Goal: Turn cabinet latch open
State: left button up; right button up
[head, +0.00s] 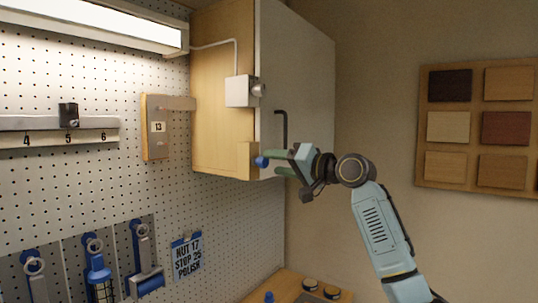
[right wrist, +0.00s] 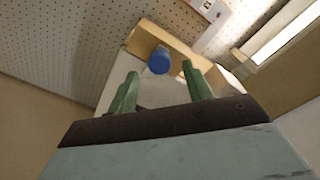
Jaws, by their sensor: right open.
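The wall cabinet has a pale wooden side (head: 222,110) and a grey door (head: 300,75) that looks closed. A blue latch knob (head: 262,162) sits at a small wooden block (head: 245,158) by the door's lower edge. My right gripper (head: 274,163) is open, its green fingers pointing left at the knob. In the right wrist view the blue knob (right wrist: 159,60) lies just beyond the open fingertips (right wrist: 160,74), roughly between them. I cannot tell whether a finger touches it. My left gripper is not in view.
A black bent handle (head: 283,128) stands out on the door just above my gripper. A white box (head: 240,91) with a round metal knob is on the cabinet side. Tools hang on the pegboard (head: 80,185) at left. Wood samples (head: 480,128) hang at right.

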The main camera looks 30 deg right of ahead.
aim_at(266, 162)
jog(key=shift+p+x, duration=0.4)
jog(key=shift+x, duration=1.25)
jog(key=c, duration=1)
